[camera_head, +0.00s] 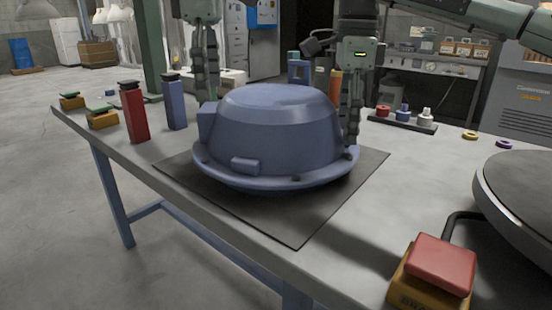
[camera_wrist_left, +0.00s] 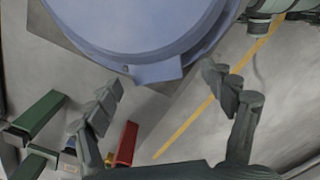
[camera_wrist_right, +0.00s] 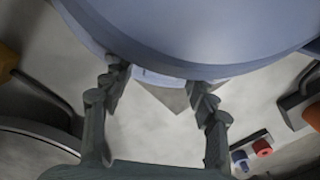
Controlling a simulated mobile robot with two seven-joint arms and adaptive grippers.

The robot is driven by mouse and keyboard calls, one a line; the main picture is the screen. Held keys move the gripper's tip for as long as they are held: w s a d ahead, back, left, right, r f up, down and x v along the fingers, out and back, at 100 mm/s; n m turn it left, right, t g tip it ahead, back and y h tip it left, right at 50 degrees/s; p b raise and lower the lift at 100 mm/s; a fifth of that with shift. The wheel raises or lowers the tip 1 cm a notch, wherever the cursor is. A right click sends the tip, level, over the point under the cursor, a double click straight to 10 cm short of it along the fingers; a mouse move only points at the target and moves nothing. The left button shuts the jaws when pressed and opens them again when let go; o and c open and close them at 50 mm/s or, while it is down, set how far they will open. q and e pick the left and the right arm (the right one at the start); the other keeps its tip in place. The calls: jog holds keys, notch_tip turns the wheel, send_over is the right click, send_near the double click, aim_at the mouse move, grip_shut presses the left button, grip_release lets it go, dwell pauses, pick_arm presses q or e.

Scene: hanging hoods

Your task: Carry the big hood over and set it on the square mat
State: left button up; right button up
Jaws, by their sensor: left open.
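The big hood (camera_head: 275,130) is a blue-grey dome with a wide flange. It sits upright over the dark square mat (camera_head: 300,222) on the table, with no clear gap visible below it. My left gripper (camera_head: 210,97) is at its far left side. In the left wrist view its fingers (camera_wrist_left: 165,90) are spread, with the hood's tab (camera_wrist_left: 155,72) near the gap and apart from them. My right gripper (camera_head: 350,145) is down at the hood's right rim. In the right wrist view its fingers (camera_wrist_right: 158,85) are closer together, one on each side of a hood tab (camera_wrist_right: 158,78).
A red post (camera_head: 134,112) and a blue post (camera_head: 174,103) stand left of the hood. A red-topped button box (camera_head: 435,270) and a round grey platform (camera_head: 520,190) are at the right. A rack with small coloured pieces (camera_head: 402,120) lies behind right. The table between is clear.

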jog(key=shift+d, duration=0.15)
pick_arm(q)
notch_tip(320, 180, up, 6)
jog(key=shift+a+f, duration=0.1)
jog(key=shift+a, duration=0.05)
pick_arm(e)
notch_tip(320, 180, up, 12)
pick_arm(q)
jog(key=shift+c, duration=0.5)
jog(key=c, duration=0.4)
jog(key=shift+a, duration=0.1)
jog(key=shift+s+a, duration=0.2)
jog(key=shift+a, duration=1.95)
pick_arm(e)
jog(key=shift+r, duration=0.2)
pick_arm(q)
jog(key=shift+p, duration=0.35)
pick_arm(e)
jog(key=shift+r, duration=0.1)
